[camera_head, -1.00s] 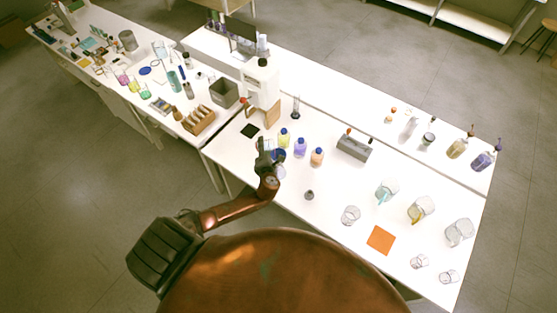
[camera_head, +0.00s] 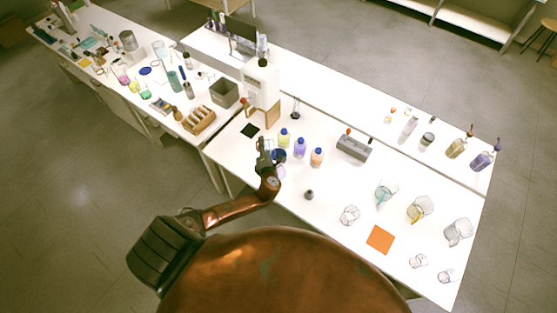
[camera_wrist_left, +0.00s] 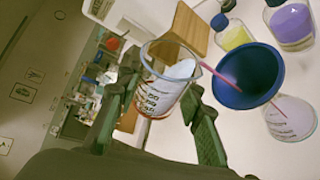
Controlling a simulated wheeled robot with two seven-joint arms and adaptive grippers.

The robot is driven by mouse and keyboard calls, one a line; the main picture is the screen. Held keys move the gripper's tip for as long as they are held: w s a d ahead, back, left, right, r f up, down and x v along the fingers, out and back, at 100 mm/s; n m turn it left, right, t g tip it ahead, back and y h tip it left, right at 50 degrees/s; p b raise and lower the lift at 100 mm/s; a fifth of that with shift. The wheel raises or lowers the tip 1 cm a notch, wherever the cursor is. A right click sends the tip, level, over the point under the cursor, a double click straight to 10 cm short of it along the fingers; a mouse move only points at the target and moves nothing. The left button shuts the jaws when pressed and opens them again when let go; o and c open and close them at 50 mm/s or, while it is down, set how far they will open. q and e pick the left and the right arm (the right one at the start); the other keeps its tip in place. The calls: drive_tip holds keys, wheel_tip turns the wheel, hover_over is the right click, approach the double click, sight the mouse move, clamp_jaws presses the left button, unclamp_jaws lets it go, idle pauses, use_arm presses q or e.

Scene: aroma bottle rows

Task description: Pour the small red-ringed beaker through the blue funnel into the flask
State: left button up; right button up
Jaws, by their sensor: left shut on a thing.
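My left gripper (camera_head: 264,152) is near the front left of the right-hand table. In the left wrist view its green fingers (camera_wrist_left: 160,92) are shut on a clear beaker (camera_wrist_left: 158,98) with red print and pale contents. The beaker is tilted, its rim close to the blue funnel (camera_wrist_left: 248,72). A thin pink-red streak runs from the rim into the funnel. The funnel sits over the flask (camera_wrist_left: 290,118), a clear vessel with red markings and a pinkish tint. In the head view the funnel (camera_head: 280,155) shows just right of the gripper. My right gripper is not in view.
Yellow (camera_head: 284,138), purple (camera_head: 300,148) and orange (camera_head: 317,157) bottles stand close right of the funnel. An orange mat (camera_head: 380,239) lies among glass beakers at right.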

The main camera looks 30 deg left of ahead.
use_arm(q)
drive_tip(key=shift+w+d+r+m+y+p, duration=0.15)
drive_tip(key=shift+r+m+y+p, duration=0.3)
drive_tip(key=shift+p, duration=0.65)
idle(2.5)
drive_tip(key=shift+w+d+r+m+y+p, duration=0.15)
drive_tip(key=shift+d+m+y+p, duration=0.3)
drive_tip(key=shift+m+p, duration=0.35)
idle(3.6)
